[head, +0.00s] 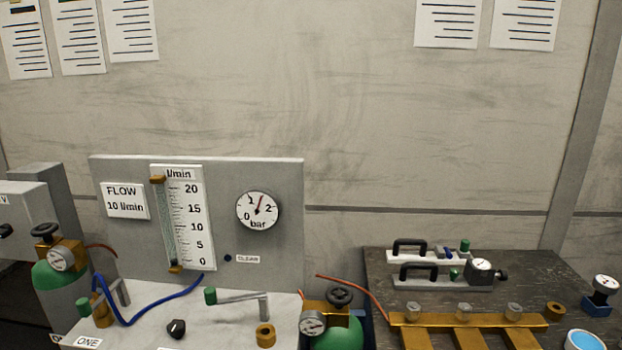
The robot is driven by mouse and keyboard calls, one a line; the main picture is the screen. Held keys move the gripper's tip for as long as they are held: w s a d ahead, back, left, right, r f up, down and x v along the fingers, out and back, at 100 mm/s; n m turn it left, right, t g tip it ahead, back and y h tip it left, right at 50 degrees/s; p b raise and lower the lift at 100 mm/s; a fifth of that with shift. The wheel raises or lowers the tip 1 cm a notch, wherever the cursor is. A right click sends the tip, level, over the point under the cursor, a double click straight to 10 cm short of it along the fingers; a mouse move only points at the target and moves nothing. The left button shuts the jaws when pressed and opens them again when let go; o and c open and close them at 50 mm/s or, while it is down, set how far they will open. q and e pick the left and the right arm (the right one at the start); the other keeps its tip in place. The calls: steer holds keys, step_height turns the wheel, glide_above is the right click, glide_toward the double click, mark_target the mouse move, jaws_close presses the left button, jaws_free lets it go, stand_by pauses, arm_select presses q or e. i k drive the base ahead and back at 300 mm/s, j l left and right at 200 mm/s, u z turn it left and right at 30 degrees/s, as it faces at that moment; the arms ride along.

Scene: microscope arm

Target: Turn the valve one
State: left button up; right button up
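A white label reading "ONE" (88,342) sits at the front left edge of the grey bench panel. Just behind it is a lever valve with a green knob (83,309) and a brass body (102,312). Further left, a green gas cylinder (62,290) carries a black handwheel (47,231), a brass block and a round gauge (61,259). I cannot tell for certain which of these the label names. A second lever with a green knob (210,296) stands at the middle of the panel. Neither of my grippers is in view.
An upright board holds a flow tube (182,218), a "FLOW 10 l/min" sign (125,200) and a bar dial (259,210). A blue hose (150,314) loops over the panel. A second cylinder (338,337) stands right of the panel. A dark table (530,270) holds instruments.

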mark_target(45, 231)
steer(key=u, duration=1.4)
